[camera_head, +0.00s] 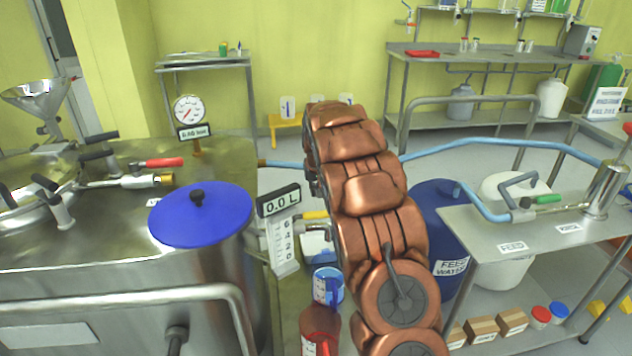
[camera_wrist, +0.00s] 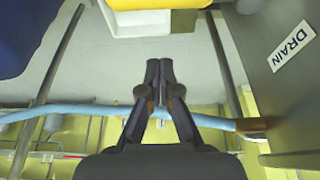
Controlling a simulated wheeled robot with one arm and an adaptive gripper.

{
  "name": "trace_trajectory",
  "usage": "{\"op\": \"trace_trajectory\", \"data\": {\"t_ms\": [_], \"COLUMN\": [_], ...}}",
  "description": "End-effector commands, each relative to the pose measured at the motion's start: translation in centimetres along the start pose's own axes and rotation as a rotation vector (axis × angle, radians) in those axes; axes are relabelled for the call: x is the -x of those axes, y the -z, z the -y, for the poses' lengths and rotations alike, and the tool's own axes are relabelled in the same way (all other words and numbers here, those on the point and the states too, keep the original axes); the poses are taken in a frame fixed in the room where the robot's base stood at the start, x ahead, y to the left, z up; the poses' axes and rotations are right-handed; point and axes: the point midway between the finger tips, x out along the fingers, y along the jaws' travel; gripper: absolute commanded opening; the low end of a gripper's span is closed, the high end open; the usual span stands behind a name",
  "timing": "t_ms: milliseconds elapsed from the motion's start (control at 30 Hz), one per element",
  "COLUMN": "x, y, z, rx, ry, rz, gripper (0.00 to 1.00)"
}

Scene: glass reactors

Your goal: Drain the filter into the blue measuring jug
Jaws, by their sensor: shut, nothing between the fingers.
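A steel vessel with a round blue lid (camera_head: 200,215) stands at the left in the head view; I cannot tell if it is the filter. A display (camera_head: 279,200) beside it reads 0.0 L. A small blue container with a pale label (camera_head: 328,287), possibly the measuring jug, is low beside my copper arm. A red vessel (camera_head: 320,330) stands just in front of it. In the wrist view, my gripper (camera_wrist: 159,65) is shut and empty, its fingertips together. A DRAIN label (camera_wrist: 292,46) is on a grey surface to its right. My gripper is hidden in the head view.
A yellow-and-white object (camera_wrist: 155,15) is at the wrist view's top edge. A blue hose (camera_head: 480,145) runs behind my arm to the right-hand steel bench (camera_head: 545,235). A blue FEED WATER drum (camera_head: 440,225) stands right of my arm. Open floor lies behind.

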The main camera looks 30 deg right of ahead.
Motion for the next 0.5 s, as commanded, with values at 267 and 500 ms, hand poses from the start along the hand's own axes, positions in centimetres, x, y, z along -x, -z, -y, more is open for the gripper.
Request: {"op": "trace_trajectory", "data": {"t_ms": [267, 500], "x": [-1.2, -1.3], "y": [-1.3, -3.0], "z": [0.0, 0.0], "rx": [-0.001, 0.0], "ry": [0.0, 0.0], "rz": [-0.001, -0.001], "gripper": [0.0, 0.0]}}
